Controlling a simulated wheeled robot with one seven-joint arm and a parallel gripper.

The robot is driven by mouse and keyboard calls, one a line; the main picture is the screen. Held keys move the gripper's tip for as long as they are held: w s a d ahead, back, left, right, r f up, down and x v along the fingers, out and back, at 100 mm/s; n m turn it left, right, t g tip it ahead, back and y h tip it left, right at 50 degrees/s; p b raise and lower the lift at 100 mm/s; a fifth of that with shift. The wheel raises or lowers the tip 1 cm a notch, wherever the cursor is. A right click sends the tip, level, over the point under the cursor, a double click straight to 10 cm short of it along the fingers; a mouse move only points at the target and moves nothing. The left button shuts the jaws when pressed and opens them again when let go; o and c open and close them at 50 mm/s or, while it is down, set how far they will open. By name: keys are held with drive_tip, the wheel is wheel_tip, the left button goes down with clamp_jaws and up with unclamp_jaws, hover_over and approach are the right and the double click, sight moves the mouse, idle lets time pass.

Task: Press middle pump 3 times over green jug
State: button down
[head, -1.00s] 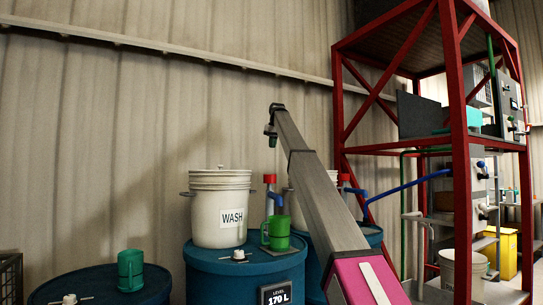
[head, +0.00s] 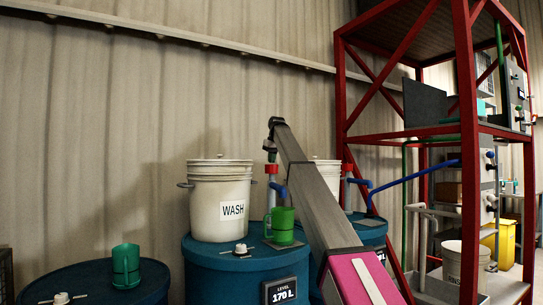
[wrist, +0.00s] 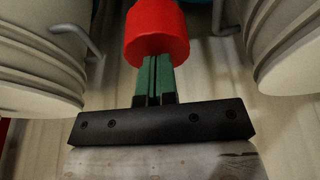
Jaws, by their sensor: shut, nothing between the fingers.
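The middle pump has a red cap (head: 271,169) and a blue spout (head: 279,188), and stands on the middle blue drum (head: 225,270). The green jug (head: 281,226) stands upright on a dark plate on that drum, below the spout. My gripper (head: 271,156) is shut and empty, pointing down just above the red cap. In the wrist view my shut green fingers (wrist: 154,75) reach the edge of the red cap (wrist: 157,35); I cannot tell whether they touch it. The pump's stem is partly hidden by the bucket and jug.
A white WASH bucket (head: 221,205) stands left of the pump. Another pump (head: 347,185) and white bucket (head: 328,174) are to the right, partly behind my arm. A second green jug (head: 126,265) is on the left drum. A red frame (head: 466,150) rises at right.

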sight(272, 166)
drive_tip(key=shift+f, duration=1.85)
drive_tip(key=shift+r, duration=0.1)
drive_tip(key=shift+r, duration=0.3)
drive_tip(key=v, duration=1.3)
drive_tip(key=shift+w+a+r, duration=0.2)
drive_tip(key=shift+w+r, duration=0.05)
drive_tip(key=shift+r, duration=0.1)
